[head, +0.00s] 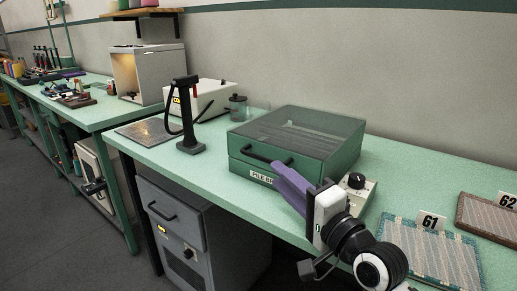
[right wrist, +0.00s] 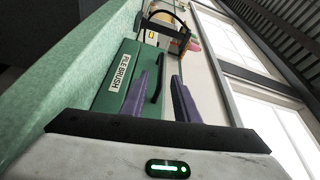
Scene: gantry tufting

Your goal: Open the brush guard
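The brush guard (head: 305,125) is a dark, smoky see-through cover on a green box labelled "PILE BRUSH" (right wrist: 121,71). It is down on the box. Its black bar handle (head: 262,154) runs along the front edge. My right gripper (head: 280,170) is at the front of the box, its purple fingertips close to the right end of the handle. In the right wrist view the two fingers (right wrist: 165,80) stand apart and the handle (right wrist: 157,85) shows between them; I cannot tell whether they touch it. My left gripper is not in view.
A control box with a black knob (head: 356,181) stands right of the green box. Carpet samples 61 (head: 440,255) and 62 (head: 490,218) lie further right. A black stand (head: 187,115), a white device (head: 212,98) and a jar (head: 238,108) are to the left.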

